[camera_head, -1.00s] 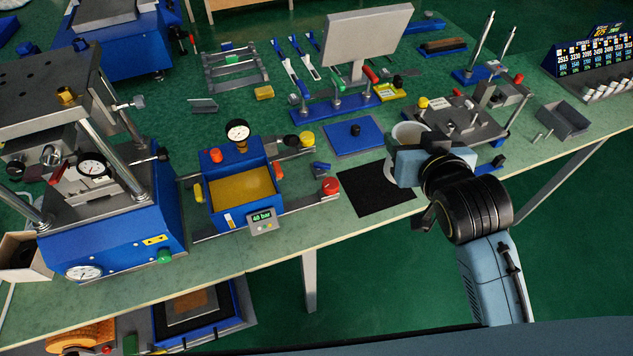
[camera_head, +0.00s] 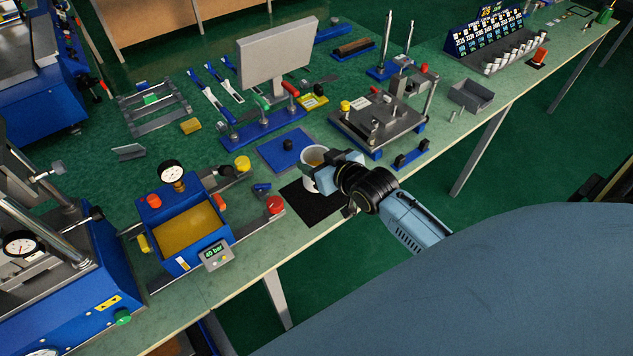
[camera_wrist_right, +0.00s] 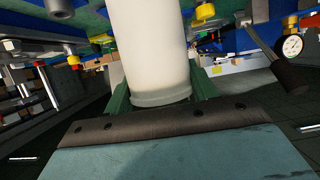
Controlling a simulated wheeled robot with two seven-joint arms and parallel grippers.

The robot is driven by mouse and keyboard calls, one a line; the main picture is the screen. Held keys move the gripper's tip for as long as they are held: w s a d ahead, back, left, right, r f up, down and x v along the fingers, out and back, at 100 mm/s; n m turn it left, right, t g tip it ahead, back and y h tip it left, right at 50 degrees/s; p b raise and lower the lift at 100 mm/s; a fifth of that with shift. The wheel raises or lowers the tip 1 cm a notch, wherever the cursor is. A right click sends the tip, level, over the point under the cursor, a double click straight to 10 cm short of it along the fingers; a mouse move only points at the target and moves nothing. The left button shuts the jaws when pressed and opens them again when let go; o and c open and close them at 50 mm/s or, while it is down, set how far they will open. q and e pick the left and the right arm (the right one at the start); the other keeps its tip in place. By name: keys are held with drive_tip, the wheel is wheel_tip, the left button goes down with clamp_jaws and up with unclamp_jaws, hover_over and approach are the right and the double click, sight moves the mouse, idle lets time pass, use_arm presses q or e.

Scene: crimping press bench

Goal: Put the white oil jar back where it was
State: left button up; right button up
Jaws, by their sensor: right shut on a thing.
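The white oil jar (camera_head: 309,174) stands roughly upright at the back right part of the black mat (camera_head: 303,208), with a brownish content visible at its open top. My right gripper (camera_head: 322,178) is shut on the jar from the right side. In the right wrist view the jar's pale body (camera_wrist_right: 155,50) fills the middle, between the green fingers of my gripper (camera_wrist_right: 160,88). Whether the jar's base touches the mat or hangs just above it, I cannot tell. My left gripper is not in view.
A blue plate with a black knob (camera_head: 284,150) lies just behind the mat. A red knob (camera_head: 275,204) is close on its left, and a grey fixture (camera_head: 380,120) stands to the right. The bench's front edge runs just before the mat.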

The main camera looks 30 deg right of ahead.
drive_tip(key=shift+f+b, duration=0.55)
drive_tip(key=shift+f, duration=2.6)
drive_tip(key=shift+f, duration=0.1)
drive_tip(key=o, duration=1.5)
drive_tip(key=shift+f, duration=0.1)
